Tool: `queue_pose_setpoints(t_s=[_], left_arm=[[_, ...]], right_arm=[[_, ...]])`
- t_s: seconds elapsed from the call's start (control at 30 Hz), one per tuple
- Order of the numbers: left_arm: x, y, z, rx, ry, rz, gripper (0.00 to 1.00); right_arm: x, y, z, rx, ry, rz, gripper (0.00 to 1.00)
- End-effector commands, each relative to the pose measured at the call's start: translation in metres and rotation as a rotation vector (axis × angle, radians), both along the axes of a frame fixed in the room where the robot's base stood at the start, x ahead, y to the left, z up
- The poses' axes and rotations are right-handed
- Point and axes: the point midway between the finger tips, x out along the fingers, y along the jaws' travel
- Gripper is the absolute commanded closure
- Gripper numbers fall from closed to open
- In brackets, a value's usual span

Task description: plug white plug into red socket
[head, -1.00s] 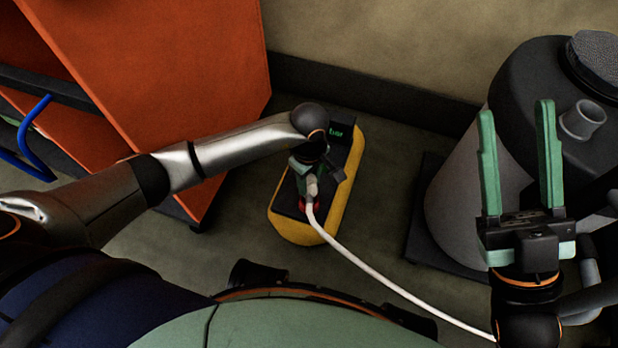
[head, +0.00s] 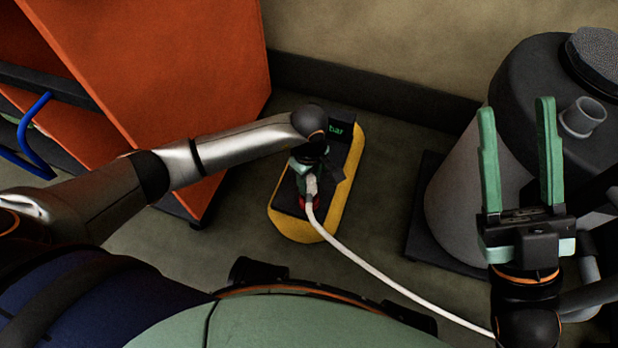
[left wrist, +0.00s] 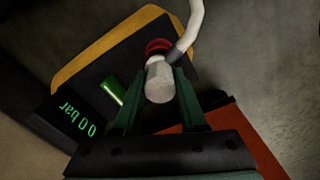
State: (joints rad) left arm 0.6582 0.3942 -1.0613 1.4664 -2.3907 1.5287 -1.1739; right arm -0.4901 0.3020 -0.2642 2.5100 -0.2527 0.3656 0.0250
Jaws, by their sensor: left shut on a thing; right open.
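The white plug (left wrist: 160,82) is held between the green fingers of my left gripper (left wrist: 160,103); its white cable bends away from it. In the head view the plug (head: 311,185) sits below my left gripper (head: 309,168), over the yellow and black unit. The red socket (left wrist: 158,46) shows just beyond the plug in the left wrist view, partly covered by plug and cable. A bit of red socket (head: 308,203) also shows in the head view. I cannot tell whether the plug is in the socket. My right gripper (head: 520,165) is open and empty, at the right.
The unit with yellow sides (head: 290,229) has a green "bar" display (head: 335,128); the left wrist view shows a green part (left wrist: 112,88) on it. An orange cabinet (head: 190,80) stands left, a grey drum (head: 462,200) right. The white cable (head: 375,272) crosses open floor.

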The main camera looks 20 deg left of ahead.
Motion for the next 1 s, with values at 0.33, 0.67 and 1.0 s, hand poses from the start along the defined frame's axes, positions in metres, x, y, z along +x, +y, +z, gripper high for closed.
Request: queue_pose_setpoints(t_s=[0.33, 0.67, 1.0], left_arm=[[0.0, 0.0, -0.004, 0.0, -0.001, 0.001, 1.0], [0.0, 0.0, -0.01, 0.0, 0.0, 0.0, 1.0], [0.0, 0.0, -0.017, 0.0, -0.001, 0.0, 1.0]], right_arm=[[0.0, 0.0, 0.0, -0.001, 0.0, -0.001, 0.5], [0.0, 0.0, 0.0, -0.004, 0.0, 0.0, 0.5], [0.0, 0.0, 0.0, -0.004, 0.0, 0.001, 0.5]])
